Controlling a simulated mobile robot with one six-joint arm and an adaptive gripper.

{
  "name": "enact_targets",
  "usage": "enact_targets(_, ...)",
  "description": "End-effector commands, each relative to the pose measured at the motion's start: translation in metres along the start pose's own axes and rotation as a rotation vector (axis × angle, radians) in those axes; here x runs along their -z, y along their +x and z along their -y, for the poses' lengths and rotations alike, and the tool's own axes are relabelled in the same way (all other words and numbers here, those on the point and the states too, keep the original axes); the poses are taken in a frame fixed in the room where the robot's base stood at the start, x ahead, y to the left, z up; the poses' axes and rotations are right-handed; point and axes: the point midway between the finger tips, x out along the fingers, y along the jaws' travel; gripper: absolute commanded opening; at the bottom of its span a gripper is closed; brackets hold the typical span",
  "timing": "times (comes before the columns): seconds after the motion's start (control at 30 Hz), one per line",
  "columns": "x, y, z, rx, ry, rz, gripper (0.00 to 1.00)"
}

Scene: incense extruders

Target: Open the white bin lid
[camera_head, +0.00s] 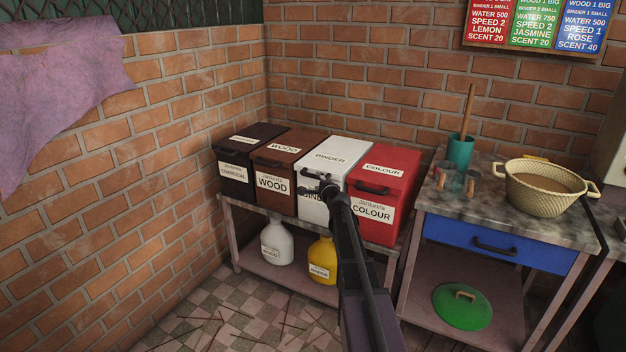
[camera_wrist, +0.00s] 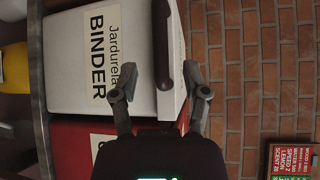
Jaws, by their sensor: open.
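The white bin (camera_head: 312,204), labelled BINDER, stands between the brown and red bins on a low table. Its white lid (camera_head: 328,152) is shut. My gripper (camera_head: 322,184) is in front of the bin's upper front and partly hides it. In the wrist view, the bin's front (camera_wrist: 75,70) is turned sideways. The dark lid handle (camera_wrist: 160,45) lies between the two fingers of my open gripper (camera_wrist: 160,65), seen from the wrist. I cannot tell whether a finger touches the handle.
A brown WOOD bin (camera_head: 273,184) is close on the left, and a red COLOUR bin (camera_head: 372,216) on the right. A black bin (camera_head: 233,171) stands farther left. A brick wall is behind. A counter (camera_head: 440,200) with a strainer (camera_head: 541,189) is at right.

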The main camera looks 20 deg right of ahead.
Motion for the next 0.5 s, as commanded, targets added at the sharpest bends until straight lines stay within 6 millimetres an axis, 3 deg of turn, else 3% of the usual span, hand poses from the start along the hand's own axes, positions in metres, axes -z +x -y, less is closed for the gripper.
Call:
enact_targets(0.03, 0.001, 0.012, -0.001, 0.0, 0.0, 0.0, 0.59)
enact_targets(0.2, 0.001, 0.036, 0.0, 0.001, 0.0, 0.0, 0.59)
enact_targets(0.5, 0.0, 0.057, 0.0, 0.001, 0.0, 0.0, 0.59)
